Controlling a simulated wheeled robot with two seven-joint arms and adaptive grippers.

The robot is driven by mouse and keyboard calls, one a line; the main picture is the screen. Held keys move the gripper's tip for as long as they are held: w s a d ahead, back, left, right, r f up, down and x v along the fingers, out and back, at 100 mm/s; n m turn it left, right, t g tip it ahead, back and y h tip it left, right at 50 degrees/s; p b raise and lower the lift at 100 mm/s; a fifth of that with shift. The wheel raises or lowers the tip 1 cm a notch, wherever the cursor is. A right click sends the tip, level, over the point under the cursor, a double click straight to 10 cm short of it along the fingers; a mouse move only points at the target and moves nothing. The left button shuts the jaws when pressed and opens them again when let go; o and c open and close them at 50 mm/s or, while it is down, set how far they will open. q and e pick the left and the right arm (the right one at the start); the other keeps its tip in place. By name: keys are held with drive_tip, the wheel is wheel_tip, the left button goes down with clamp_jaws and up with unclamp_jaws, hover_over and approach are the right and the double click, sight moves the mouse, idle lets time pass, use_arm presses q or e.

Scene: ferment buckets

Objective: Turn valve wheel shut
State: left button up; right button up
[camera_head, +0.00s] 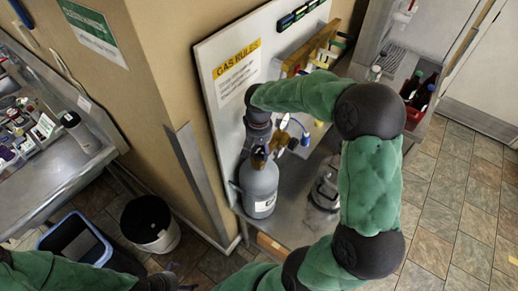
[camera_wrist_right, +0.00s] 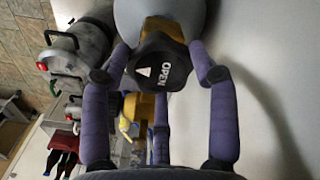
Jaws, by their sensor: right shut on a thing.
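The valve wheel (camera_wrist_right: 158,68) is a black lobed knob marked "OPEN" with a white arrow, in the upper middle of the right wrist view. It sits on a brass-coloured valve atop a grey gas cylinder (camera_head: 261,187), upright by the wall board in the head view. My right gripper (camera_wrist_right: 160,78) has its purple fingers around the wheel, shut on it. In the head view this gripper (camera_head: 257,140) comes down over the cylinder top and mostly hides the wheel. My left gripper (camera_head: 168,280) shows only in part at the bottom edge, dark and unclear.
A gauge with hoses (camera_head: 283,138) is close right of the cylinder. A "GAS RULES" sign (camera_head: 238,70) is on the board behind. A red crate (camera_head: 414,112) with bottles stands at right. A round bucket (camera_head: 150,224) and a blue-rimmed bin (camera_head: 75,242) stand on the floor at left.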

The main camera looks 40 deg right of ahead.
sight(259, 151)
drive_tip(key=o, duration=1.1)
drive_tip(key=shift+o, duration=0.2)
wheel_tip(259, 151, up, 12)
